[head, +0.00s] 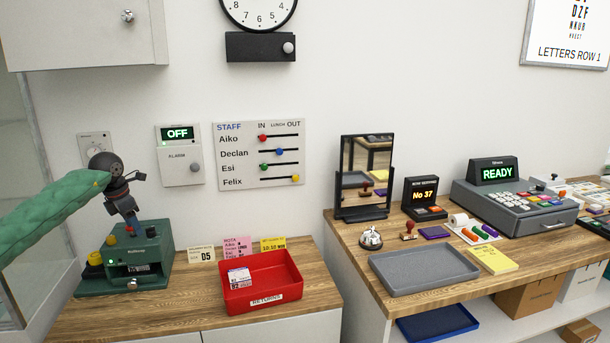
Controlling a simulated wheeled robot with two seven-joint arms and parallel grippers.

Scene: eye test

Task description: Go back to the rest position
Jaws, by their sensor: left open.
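My left arm (55,213), in a green sleeve, comes in from the left edge. My left gripper (132,222) is dark and points down, just above or in front of the top of a green machine (150,245) on the left counter. I cannot tell whether it touches the machine. Its jaws are open, and I see nothing held between them. My right gripper is not in view.
A red returns tray (286,296) holding paper slips stands right of the machine. A cabinet (85,30) hangs above, and an alarm box (181,155) reads OFF. The right counter holds a grey tray (424,284), a mirror (366,160) and a cash register (515,205).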

